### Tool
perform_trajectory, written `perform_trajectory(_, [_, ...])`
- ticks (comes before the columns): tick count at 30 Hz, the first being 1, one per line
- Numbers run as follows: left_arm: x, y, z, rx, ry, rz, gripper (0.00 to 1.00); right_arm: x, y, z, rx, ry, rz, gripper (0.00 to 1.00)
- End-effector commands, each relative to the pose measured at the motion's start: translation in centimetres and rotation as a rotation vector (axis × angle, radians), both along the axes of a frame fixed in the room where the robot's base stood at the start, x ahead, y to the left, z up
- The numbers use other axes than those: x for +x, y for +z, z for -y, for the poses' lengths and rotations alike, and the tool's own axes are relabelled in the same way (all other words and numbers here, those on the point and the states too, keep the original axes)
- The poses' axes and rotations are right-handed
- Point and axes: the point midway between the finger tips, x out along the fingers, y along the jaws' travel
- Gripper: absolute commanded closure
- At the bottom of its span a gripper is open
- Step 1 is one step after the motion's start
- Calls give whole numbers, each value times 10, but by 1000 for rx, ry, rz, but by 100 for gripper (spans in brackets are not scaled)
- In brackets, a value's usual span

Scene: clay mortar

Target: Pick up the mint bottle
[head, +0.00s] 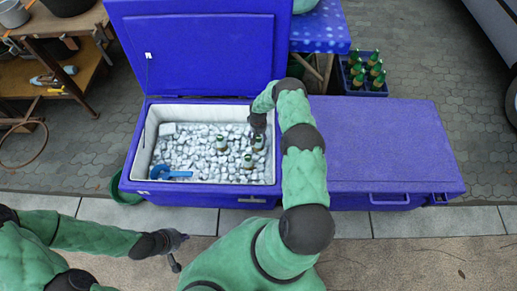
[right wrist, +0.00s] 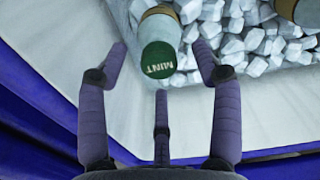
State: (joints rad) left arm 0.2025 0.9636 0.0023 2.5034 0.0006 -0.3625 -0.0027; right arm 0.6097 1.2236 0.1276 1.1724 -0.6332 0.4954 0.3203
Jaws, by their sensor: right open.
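The mint bottle (right wrist: 160,58) shows in the right wrist view, with a dark green cap marked MINT facing the camera and a pale body in the ice. My right gripper (right wrist: 161,66) is open, with its purple fingers spread around the cap and none visibly closed on it. In the head view, my right gripper (head: 258,122) is over the cooler's back right, close above the bottles there. I cannot tell which bottle in the head view is mint. My left gripper (head: 175,250) is empty, in front of the cooler, its fingers apart.
The blue cooler (head: 135,150) has its lid (head: 200,50) raised behind. Its ice holds several bottles and a blue scoop (head: 168,173). In the right wrist view, another bottle (right wrist: 298,10) stands at upper right. A closed blue lid (head: 385,145) lies right; a crate of bottles (head: 362,90) stands behind.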

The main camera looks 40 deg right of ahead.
Motion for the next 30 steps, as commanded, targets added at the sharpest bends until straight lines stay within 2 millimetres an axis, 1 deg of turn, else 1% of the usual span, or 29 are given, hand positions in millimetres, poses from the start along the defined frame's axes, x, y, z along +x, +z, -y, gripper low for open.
perform_trajectory(1, [0,-9,0,0,0,0,100,-1,-13,1,1,0,-2,34])
perform_trajectory(3, [0,-14,0,0,0,0,100,-1,-22,1,1,1,-1,34])
perform_trajectory(5, [0,-16,0,0,0,0,100,-1,-28,1,1,1,0,34])
perform_trajectory(13, [0,-15,0,0,0,0,100,0,-28,1,1,1,1,34])
perform_trajectory(14, [0,-15,0,0,0,0,100,0,-28,1,1,1,1,43])
perform_trajectory(15, [0,-15,0,0,0,0,100,-1,-28,1,1,1,1,54])
perform_trajectory(17, [0,-15,0,0,0,0,100,-1,-28,1,1,1,1,71])
perform_trajectory(18, [0,-15,0,0,0,0,100,-1,-28,1,1,1,1,82])
perform_trajectory(20, [0,-15,0,0,0,0,100,-1,-28,1,1,1,1,99])
perform_trajectory(28, [0,-15,0,0,0,0,100,0,-28,1,1,1,1,100])
perform_trajectory(30, [0,-14,0,0,0,0,100,0,-25,1,1,1,1,100])
